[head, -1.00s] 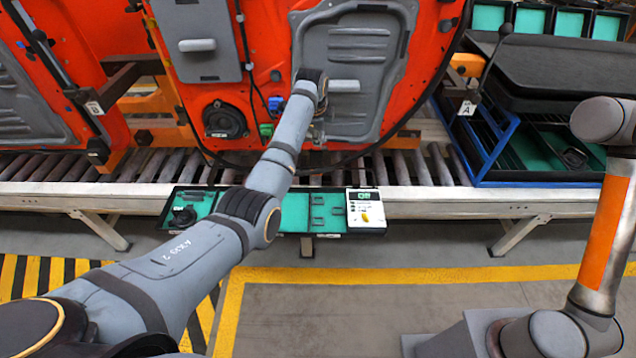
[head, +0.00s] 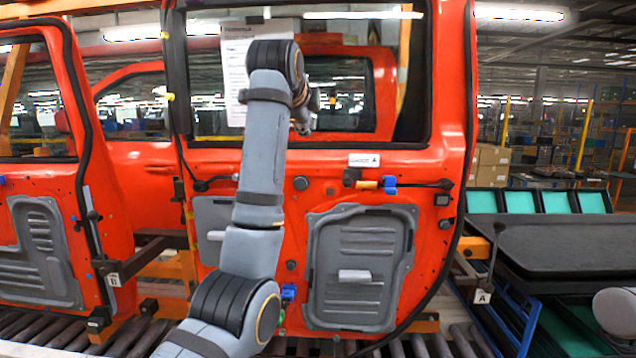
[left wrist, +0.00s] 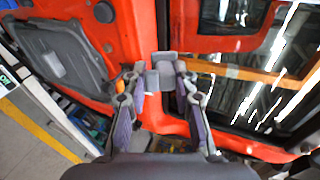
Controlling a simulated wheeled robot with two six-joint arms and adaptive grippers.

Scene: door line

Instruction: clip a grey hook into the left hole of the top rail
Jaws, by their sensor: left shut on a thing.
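My left gripper (head: 303,117) is in front of the window of the red door, above the door's red rail (head: 315,163) under the glass. In the left wrist view the fingers of my left gripper (left wrist: 161,88) are closed on a small grey piece, the grey hook (left wrist: 163,72), which sticks out past the fingertips. In that view the red rail (left wrist: 165,118) runs behind the fingers, and the hook looks apart from it. In the head view the hook is hidden or too small to tell. I cannot make out the rail's left hole. My right gripper is out of view.
The door carries a grey panel (head: 358,268) and small blue and orange parts (head: 388,186) under a white label (head: 364,160). A paper sheet (head: 258,72) hangs by the window. Dark racks with green trays (head: 517,202) stand at right.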

